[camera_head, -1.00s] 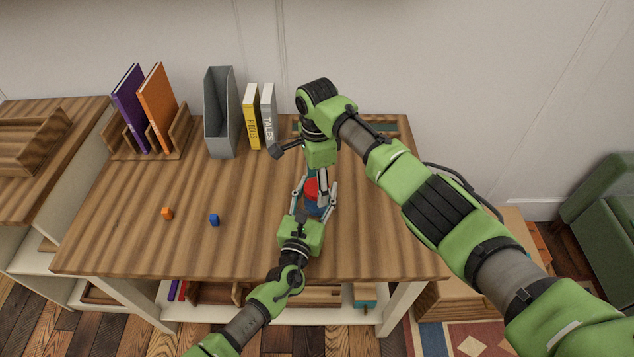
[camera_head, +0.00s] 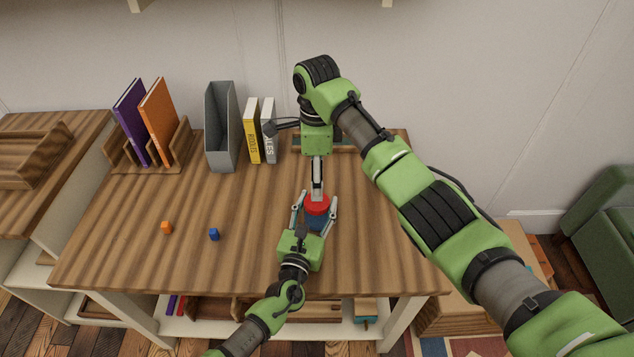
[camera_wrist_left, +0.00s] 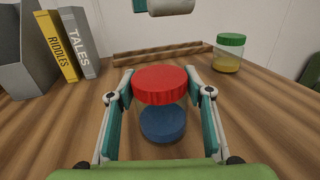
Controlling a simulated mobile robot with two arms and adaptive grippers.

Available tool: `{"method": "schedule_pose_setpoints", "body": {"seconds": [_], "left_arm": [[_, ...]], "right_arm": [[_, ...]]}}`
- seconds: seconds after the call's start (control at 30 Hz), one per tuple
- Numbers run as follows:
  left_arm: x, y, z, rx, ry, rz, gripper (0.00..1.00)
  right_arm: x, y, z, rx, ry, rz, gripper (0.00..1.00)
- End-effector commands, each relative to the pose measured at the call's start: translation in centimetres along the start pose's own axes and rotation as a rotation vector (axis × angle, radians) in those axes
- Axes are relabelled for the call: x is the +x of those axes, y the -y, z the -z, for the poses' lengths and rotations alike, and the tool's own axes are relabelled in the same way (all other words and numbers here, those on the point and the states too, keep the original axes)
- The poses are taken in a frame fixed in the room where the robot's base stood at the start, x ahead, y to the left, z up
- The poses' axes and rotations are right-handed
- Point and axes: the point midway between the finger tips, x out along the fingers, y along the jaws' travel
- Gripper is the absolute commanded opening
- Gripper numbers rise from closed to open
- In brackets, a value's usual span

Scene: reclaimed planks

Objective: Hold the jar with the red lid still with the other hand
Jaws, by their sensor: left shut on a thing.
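The jar with the red lid (camera_head: 317,204) stands upright on the wooden table, with blue contents low in its clear body. In the left wrist view the red lid (camera_wrist_left: 160,84) is on top and the jar sits between the two fingers. My left gripper (camera_head: 315,212) is shut on the jar's sides, from the front. My right gripper (camera_head: 317,192) points down over the lid. In the left wrist view its pale tip (camera_wrist_left: 170,6) shows at the top edge, apart from the lid. Its fingers overlap in the head view, so their opening is unclear.
A green-lidded jar (camera_wrist_left: 230,53) stands back right in the left wrist view. A grey file holder (camera_head: 221,128), books (camera_head: 252,131) and a book rack (camera_head: 180,150) stand behind. The table's left middle is mostly clear.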

Motion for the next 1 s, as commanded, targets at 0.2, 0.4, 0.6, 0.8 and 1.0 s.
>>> {"method": "schedule_pose_setpoints", "body": {"seconds": [0.2,0.4,0.6,0.8,1.0], "left_arm": [[-0.1,0.0,0.1,0.000,-0.002,0.000,0.00],[0.0,0.0,0.1,0.000,-0.002,0.000,0.00],[0.0,0.0,0.1,0.000,-0.002,0.000,0.00],[0.0,0.0,0.1,0.000,-0.002,0.000,0.00],[0.0,0.0,0.1,0.000,-0.002,0.000,0.00]], "right_arm": [[2.7,-0.1,0.1,0.013,-0.003,-0.005,0.58],[5.7,-0.1,0.1,0.013,-0.002,-0.005,0.58],[7.5,-0.1,0.1,0.011,-0.001,-0.003,0.58],[7.8,-0.1,0.0,0.010,0.000,-0.002,0.58],[7.8,-0.1,0.0,0.010,0.000,-0.002,0.37]]}}
